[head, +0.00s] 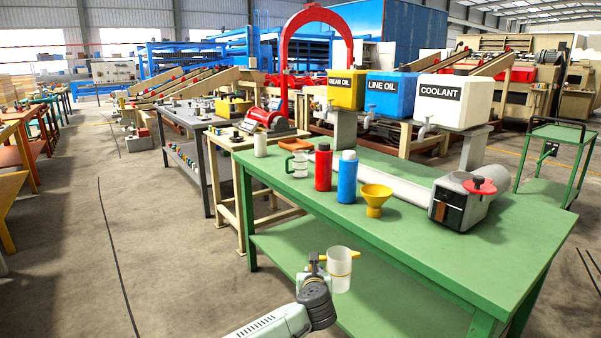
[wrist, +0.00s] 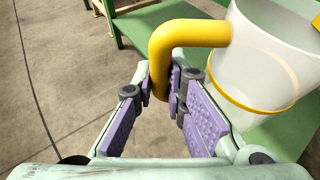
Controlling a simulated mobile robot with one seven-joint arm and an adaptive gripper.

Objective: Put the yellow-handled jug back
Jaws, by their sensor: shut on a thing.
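The yellow-handled jug (head: 340,275) is a translucent white jug with a yellow band. It is held upright, or nearly so, in front of the green table (head: 440,215), and in the picture it overlaps the lower shelf. My gripper (head: 320,262) is left of the jug. In the wrist view, my gripper (wrist: 163,88) has its purple pads shut on the hanging end of the yellow handle, and the jug body (wrist: 255,65) is at the upper right.
On the table stand a green-handled jug (head: 299,164), a red bottle (head: 323,168), a blue bottle (head: 347,178), a yellow funnel (head: 375,198) and a grey machine (head: 460,205). GEAR OIL, LINE OIL and COOLANT tanks (head: 455,102) stand behind. The table's front right is clear.

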